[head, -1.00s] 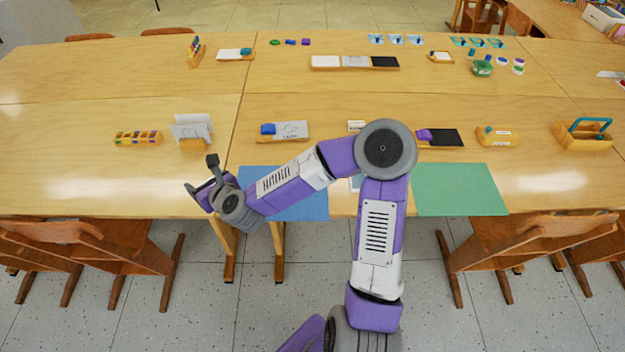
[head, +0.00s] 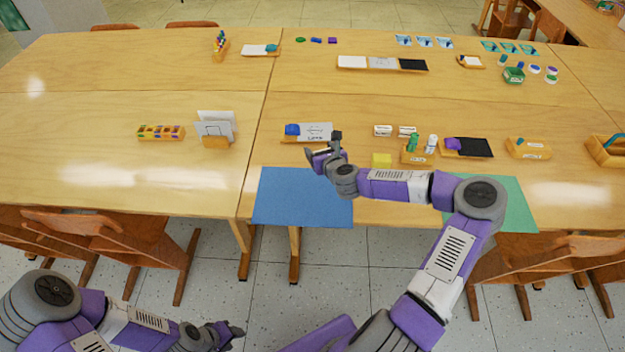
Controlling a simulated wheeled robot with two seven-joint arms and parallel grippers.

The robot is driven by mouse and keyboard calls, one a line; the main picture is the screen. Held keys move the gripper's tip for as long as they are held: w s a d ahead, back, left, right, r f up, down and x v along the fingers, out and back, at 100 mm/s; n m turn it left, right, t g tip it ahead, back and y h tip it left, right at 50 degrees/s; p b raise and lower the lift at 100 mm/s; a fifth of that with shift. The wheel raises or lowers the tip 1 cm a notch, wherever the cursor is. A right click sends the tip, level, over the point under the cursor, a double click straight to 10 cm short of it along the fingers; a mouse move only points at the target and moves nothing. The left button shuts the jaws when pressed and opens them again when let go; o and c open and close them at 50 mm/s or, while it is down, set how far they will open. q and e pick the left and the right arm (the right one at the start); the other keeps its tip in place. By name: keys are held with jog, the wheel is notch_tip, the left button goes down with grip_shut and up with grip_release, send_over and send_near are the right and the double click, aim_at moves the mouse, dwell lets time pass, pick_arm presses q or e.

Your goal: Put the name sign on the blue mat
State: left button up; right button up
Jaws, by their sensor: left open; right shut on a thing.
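My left gripper (head: 236,334) is open and empty, low in front of the table.
A green mat (head: 512,205) lies partly behind my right arm.

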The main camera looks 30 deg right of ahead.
jog(key=shift+f+b, duration=1.15)
jog(key=shift+f, duration=2.45)
jog(key=shift+f, duration=0.2)
jog(key=o, duration=1)
jog(key=shift+r, duration=0.3)
jog(key=p+v, duration=0.3)
jog(key=v, duration=0.8)
jog(key=shift+s, duration=0.1)
jog(key=shift+s+r, duration=0.15)
jog(key=shift+s, duration=0.15)
jog(key=shift+a, duration=0.1)
